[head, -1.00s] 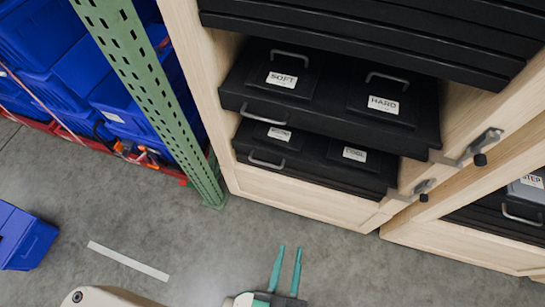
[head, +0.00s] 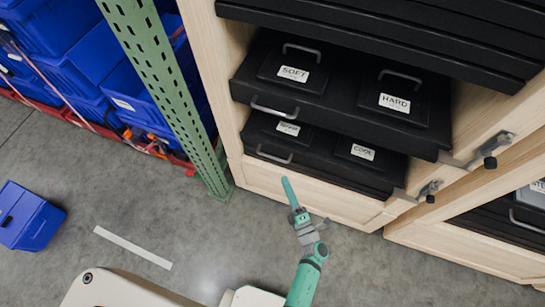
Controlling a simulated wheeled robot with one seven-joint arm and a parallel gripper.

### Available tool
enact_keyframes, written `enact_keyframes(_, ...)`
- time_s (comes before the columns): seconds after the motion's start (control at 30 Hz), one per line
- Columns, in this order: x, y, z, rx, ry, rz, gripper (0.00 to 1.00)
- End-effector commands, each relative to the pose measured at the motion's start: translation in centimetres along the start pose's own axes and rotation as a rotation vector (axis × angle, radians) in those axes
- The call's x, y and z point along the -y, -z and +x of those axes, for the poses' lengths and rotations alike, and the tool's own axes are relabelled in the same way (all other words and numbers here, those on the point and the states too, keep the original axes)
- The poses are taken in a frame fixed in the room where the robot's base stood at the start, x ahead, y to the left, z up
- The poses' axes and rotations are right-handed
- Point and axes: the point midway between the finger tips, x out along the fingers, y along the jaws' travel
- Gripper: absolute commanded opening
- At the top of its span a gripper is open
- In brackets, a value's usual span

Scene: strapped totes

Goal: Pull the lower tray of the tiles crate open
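A pale wooden crate (head: 320,200) stands open at the front with black trays stacked inside; no tiles label is legible on it. Its lower black tray (head: 335,176) has a grey bar handle (head: 273,156) at the left of its front. Two lidded compartments on it carry labels, one reading COOL (head: 362,152); the other is too small to read. My gripper (head: 286,183) shows in front of the crate, near the lower handle in the picture. One teal finger is visible, pointing up-left. Contact with the handle cannot be told, and the fingers overlap edge-on.
The upper tray (head: 335,112), marked SOFT and HARD, sits above with its own handle (head: 275,109). Metal latches (head: 490,150) stick out at the right. A green perforated post (head: 165,85) stands left. A blue bin (head: 28,218) lies on the floor.

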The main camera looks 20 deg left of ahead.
Motion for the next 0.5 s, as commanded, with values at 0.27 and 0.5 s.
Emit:
enact_keyframes(0.27,0.9,0.2,2.5,-0.049,-0.003,-0.054,0.27)
enact_keyframes(0.5,0.9,0.3,6.1,-0.049,-0.004,-0.053,0.27)
